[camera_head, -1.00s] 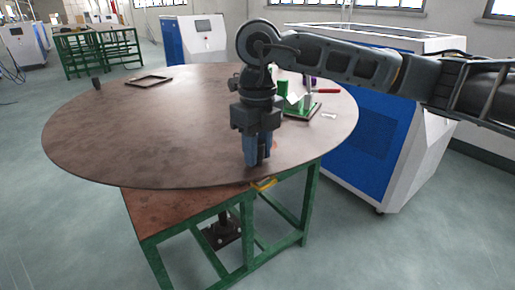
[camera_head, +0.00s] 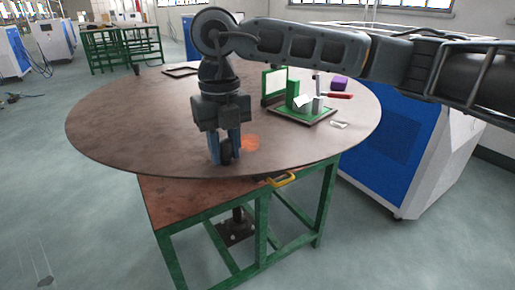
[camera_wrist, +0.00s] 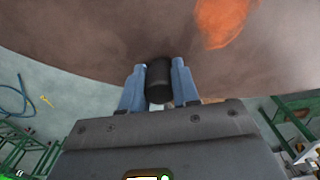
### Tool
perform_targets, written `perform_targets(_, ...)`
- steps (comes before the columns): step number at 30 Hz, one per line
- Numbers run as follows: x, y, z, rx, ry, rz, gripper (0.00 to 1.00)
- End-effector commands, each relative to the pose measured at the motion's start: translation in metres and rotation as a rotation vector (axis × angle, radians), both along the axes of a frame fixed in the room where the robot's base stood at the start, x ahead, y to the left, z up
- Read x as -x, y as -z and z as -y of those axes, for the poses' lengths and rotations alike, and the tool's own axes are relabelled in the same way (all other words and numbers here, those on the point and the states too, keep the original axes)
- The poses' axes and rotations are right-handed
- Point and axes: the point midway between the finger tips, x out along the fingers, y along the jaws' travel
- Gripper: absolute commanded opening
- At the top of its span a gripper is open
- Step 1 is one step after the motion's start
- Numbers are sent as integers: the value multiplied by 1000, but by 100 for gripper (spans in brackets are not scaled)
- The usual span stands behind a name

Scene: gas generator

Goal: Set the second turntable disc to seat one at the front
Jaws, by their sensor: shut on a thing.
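The large round brown turntable disc (camera_head: 130,125) lies flat on a green-framed table. My gripper (camera_head: 226,158) is over its front part, pointing down. Its blue fingers are shut on a black upright peg (camera_wrist: 159,80), which stands near the disc's front edge. In the head view the peg shows between the fingertips. An orange patch (camera_head: 250,143) on the disc is just right of the gripper. A second dark peg (camera_head: 136,68) stands at the far left rim. I see no readable seat numbers.
A green fixture (camera_head: 302,112) with a red-handled tool and a purple block (camera_head: 339,83) stand on the disc's right side. A dark frame (camera_head: 180,71) lies at the back. A yellow handle (camera_head: 283,180) sits under the front rim. A blue-white cabinet (camera_head: 385,150) stands close at right.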

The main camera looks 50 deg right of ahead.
Motion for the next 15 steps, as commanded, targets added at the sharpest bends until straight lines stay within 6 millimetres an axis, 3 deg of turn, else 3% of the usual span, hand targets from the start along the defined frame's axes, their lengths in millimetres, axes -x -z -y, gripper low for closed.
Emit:
perform_targets(9,-60,1,-53,3,161,4,0)
perform_targets(15,-83,0,-70,3,224,4,0)
